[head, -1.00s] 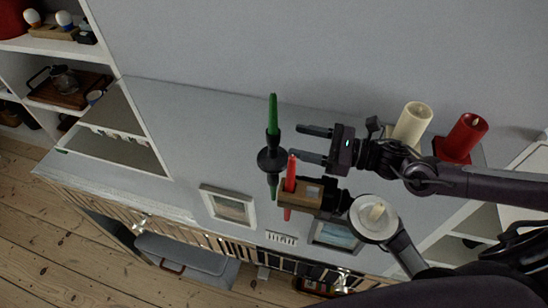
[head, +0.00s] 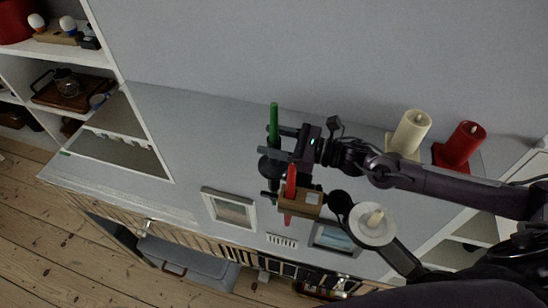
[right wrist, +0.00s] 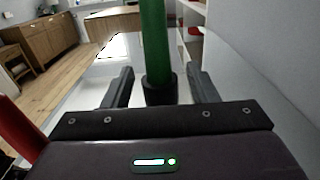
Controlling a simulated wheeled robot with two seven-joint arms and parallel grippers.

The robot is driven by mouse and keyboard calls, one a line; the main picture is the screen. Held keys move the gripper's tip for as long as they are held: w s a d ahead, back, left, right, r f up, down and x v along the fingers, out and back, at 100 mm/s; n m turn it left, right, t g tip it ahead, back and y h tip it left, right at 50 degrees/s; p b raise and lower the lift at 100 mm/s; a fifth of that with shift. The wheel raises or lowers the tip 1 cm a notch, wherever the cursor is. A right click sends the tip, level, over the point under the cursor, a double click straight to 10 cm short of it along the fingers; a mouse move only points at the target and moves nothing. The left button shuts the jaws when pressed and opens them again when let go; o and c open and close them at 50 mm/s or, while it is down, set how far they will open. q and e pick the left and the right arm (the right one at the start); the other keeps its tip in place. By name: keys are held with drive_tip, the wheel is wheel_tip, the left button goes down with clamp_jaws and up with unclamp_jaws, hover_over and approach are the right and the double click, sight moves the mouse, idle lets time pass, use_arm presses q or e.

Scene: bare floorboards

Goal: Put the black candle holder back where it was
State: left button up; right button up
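The black candle holder (head: 268,167) stands on the grey shelf with a green candle (head: 274,118) upright in it. My right gripper (head: 277,142) reaches in from the right with its fingers around the holder's upper part. In the right wrist view, the holder's black cup (right wrist: 160,90) and the green candle (right wrist: 155,45) stand between the two fingers, with a visible gap on each side. The right gripper is open and holds nothing. The holder's base is partly hidden in the head view. My left gripper is not in view.
A red candle (head: 291,182) by a wooden block (head: 300,204) stands close below my right gripper. A cream candle (head: 411,132) and a thick red candle (head: 464,145) stand by the wall. A white dish (head: 372,231) holds a small candle. The shelf's left stretch (head: 185,130) is clear.

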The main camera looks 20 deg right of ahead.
clamp_jaws()
drive_tip(key=shift+r, duration=0.15)
drive_tip(key=shift+r, duration=0.1)
